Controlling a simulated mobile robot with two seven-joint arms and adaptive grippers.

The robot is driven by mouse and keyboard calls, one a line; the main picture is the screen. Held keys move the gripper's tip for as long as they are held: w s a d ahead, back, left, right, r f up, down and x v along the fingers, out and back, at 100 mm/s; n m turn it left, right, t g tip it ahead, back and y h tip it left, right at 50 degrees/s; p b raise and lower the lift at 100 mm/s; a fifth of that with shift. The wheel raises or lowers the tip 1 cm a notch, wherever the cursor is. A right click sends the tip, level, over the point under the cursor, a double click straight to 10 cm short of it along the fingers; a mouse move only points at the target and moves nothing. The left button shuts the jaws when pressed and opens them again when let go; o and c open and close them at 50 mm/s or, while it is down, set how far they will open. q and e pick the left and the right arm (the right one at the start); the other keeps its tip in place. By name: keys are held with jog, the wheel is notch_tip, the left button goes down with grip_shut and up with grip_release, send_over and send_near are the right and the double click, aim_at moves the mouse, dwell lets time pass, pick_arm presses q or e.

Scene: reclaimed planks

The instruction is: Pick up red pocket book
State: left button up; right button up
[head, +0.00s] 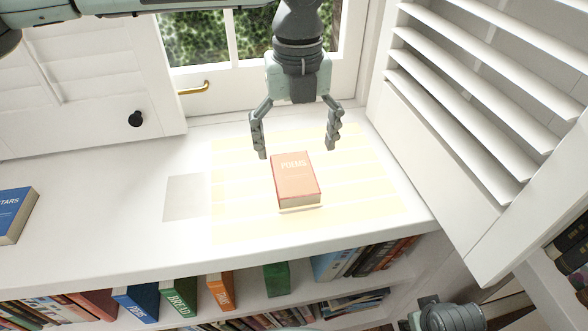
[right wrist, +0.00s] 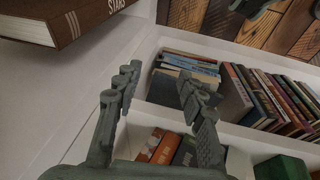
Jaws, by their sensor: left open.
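A small red book (head: 295,180) with "POEMS" on its cover lies flat on the white window sill, in a patch of sunlight. My left gripper (head: 297,153) hangs above the book's far edge in the head view. Its fingers are spread wide, with nothing between them, one to each side of the book's far end. I cannot tell how high the fingertips are above the sill. My right gripper (right wrist: 158,90) shows in the right wrist view with its fingers apart and empty, near the shelves.
A blue book (head: 13,213) lies at the sill's left. Shelves of books (head: 180,295) run below the sill's front edge. A slatted shutter (head: 480,80) stands at the right, and a window with a brass handle (head: 194,88) behind. A brown book (right wrist: 65,20) shows in the right wrist view.

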aim_at(294, 173)
pick_arm(q)
jog(key=f, duration=0.6)
jog(key=shift+a+p, duration=0.25)
jog(key=shift+p, duration=0.15)
jog(key=shift+r, duration=0.1)
jog(key=c, duration=1.3)
pick_arm(e)
notch_tip(294, 173, down, 2)
jog(key=shift+f, duration=0.1)
